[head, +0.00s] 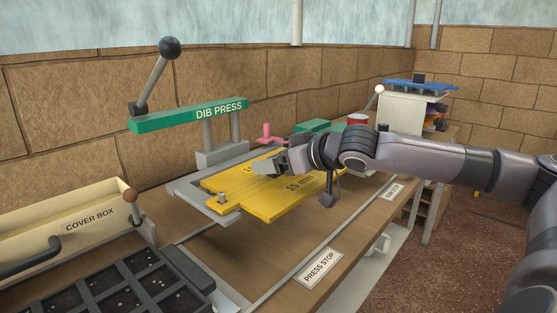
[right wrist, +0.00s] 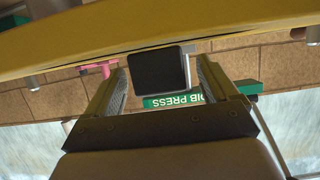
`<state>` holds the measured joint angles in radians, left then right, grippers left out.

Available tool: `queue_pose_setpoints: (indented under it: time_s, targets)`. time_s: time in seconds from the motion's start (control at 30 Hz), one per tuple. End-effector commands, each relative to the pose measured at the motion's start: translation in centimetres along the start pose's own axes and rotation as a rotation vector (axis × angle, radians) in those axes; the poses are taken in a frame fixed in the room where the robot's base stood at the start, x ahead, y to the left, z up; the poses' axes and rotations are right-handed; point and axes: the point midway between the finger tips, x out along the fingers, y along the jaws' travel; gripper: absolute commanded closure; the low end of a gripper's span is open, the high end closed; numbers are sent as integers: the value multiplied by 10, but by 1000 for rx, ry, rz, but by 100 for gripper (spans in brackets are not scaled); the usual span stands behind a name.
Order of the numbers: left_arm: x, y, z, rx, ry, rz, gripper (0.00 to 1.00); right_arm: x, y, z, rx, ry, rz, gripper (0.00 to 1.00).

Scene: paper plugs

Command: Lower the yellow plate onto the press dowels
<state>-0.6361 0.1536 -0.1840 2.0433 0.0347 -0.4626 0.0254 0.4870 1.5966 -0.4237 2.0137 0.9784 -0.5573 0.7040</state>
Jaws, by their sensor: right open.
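The yellow plate (head: 262,198) lies over the grey press frame (head: 213,213) at the middle of the head view. A short silver dowel (head: 222,198) shows at its near left corner. I cannot tell whether the plate is fully down on the frame. My right gripper (head: 268,166) is at the plate's upper surface, coming from the right. In the right wrist view the plate (right wrist: 130,33) spans the top of the picture. A black block (right wrist: 158,82) shows between the open fingers (right wrist: 160,88), with no clear contact. The plate's far edge is partly hidden by my arm. My left gripper is not in view.
The green DIB PRESS bar (head: 190,116) with its ball-topped lever stands behind the plate. The cover box (head: 75,218) and a dark slotted tray (head: 115,290) are at left. The bench front is clear around the PRESS STOP label (head: 319,267).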

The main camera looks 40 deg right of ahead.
Motion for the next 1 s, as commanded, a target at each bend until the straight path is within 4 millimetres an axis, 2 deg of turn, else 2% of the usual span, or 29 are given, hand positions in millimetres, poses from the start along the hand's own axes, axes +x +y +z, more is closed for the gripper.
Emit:
queue_pose_setpoints:
  time_s: [0.27,0.77,1.0]
  targets:
    - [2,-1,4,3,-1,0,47,-7,1,1,-3,-1,2,13]
    - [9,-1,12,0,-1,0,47,-50,1,0,-3,1,4,13]
    - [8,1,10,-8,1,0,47,-68,0,-1,-3,2,1,13]
